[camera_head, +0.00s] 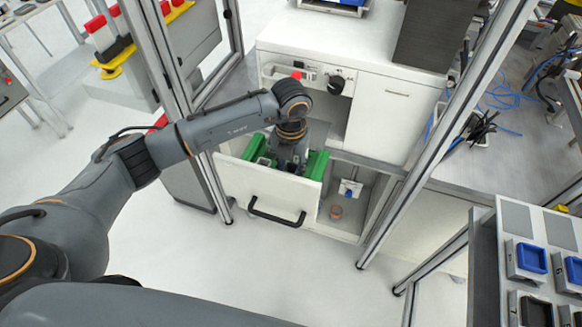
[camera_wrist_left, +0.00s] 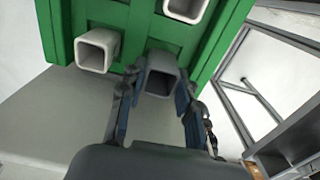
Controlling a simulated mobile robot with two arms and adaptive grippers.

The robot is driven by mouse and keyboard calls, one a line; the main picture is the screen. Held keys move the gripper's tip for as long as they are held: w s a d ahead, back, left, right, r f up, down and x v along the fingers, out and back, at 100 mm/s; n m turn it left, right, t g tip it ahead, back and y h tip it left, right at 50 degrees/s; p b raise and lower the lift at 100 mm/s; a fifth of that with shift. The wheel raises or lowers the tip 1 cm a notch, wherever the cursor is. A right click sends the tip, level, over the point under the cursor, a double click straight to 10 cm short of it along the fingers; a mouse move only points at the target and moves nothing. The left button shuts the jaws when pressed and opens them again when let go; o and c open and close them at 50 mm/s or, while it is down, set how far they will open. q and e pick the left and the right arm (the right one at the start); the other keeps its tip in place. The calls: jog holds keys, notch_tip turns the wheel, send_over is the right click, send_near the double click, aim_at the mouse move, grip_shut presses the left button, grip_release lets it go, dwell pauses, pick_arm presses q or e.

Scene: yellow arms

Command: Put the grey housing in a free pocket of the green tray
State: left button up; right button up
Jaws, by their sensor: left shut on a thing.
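The green tray (camera_head: 318,165) sits inside the open white drawer, partly hidden behind my left arm. It also shows in the left wrist view (camera_wrist_left: 140,22), where light square housings (camera_wrist_left: 97,50) and (camera_wrist_left: 187,8) stand in it. My left gripper (camera_wrist_left: 160,90) is shut on the grey housing (camera_wrist_left: 160,72), a square hollow piece, at the edge of the tray in that view. I cannot tell whether the housing touches the tray. In the head view my left gripper (camera_head: 288,163) points down into the drawer and hides the housing. My right gripper is not in view.
The drawer front (camera_head: 262,195) has a black handle, and a white cabinet (camera_head: 390,105) stands behind. Metal frame posts (camera_head: 440,140) rise on both sides. An open compartment (camera_head: 345,205) lies right of the drawer. Blue and black bins (camera_head: 530,260) stand at the lower right.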

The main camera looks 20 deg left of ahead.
pick_arm(q)
jog(key=shift+s+f, duration=0.1)
jog(key=shift+f, duration=0.7)
jog(key=o, duration=0.5)
jog(key=shift+f, duration=0.2)
jog(key=o, duration=0.5)
jog(key=shift+r, duration=0.1)
